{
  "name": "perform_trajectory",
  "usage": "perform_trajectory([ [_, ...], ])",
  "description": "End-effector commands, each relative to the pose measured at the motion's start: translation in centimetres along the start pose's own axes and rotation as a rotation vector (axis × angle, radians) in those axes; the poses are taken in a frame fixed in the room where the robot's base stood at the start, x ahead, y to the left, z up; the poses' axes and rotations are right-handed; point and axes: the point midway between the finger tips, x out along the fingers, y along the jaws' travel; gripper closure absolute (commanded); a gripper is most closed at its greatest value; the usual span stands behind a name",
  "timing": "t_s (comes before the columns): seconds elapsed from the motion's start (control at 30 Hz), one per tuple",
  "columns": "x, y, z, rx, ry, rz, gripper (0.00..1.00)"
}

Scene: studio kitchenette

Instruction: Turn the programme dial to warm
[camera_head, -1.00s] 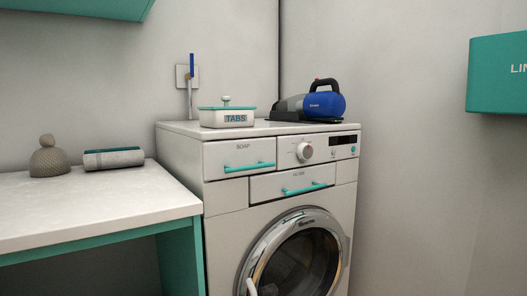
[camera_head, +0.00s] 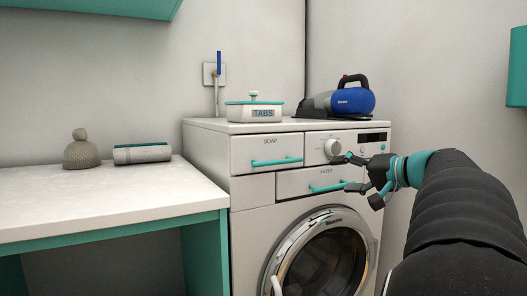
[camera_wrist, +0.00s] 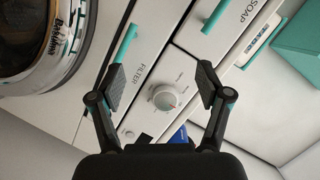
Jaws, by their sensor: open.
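The programme dial (camera_head: 332,147) is a round pale knob on the washing machine's upper front panel, right of the soap drawer. In the wrist view the dial (camera_wrist: 165,97) shows between my two fingertips, with a small red mark on its face and tiny labels around it that I cannot read. My gripper (camera_head: 346,172) is open and empty, in front of the panel just right of and below the dial. In the wrist view my gripper (camera_wrist: 159,86) has its fingers wide apart on either side of the dial, and no contact is seen.
The soap drawer (camera_head: 268,152) and filter drawer (camera_head: 300,182) have teal handles close to my gripper. The tabs box (camera_head: 254,111) and a blue handheld vacuum (camera_head: 352,101) stand on the washing machine (camera_head: 209,150). A worktop (camera_head: 100,206) lies to the left.

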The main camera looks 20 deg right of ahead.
Motion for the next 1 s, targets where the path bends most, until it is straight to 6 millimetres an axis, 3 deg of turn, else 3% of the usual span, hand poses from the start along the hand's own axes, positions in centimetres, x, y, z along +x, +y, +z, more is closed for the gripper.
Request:
perform_trajectory([
  [0.03, -1.8, 0.9, -2.5, -0.003, 0.054, -0.028, 0.23],
  [0.13, -4.4, 1.4, -5.8, -0.020, 0.129, -0.081, 0.23],
  [0.27, -6.5, 1.6, -8.0, -0.038, 0.184, -0.121, 0.23],
  [0.37, -6.7, 1.6, -8.6, -0.045, 0.198, -0.132, 0.23],
  [0.57, -4.4, 1.2, -9.0, -0.043, 0.196, -0.134, 0.23],
  [1.0, 3.4, 0.0, -10.6, -0.043, 0.195, -0.134, 0.23],
])
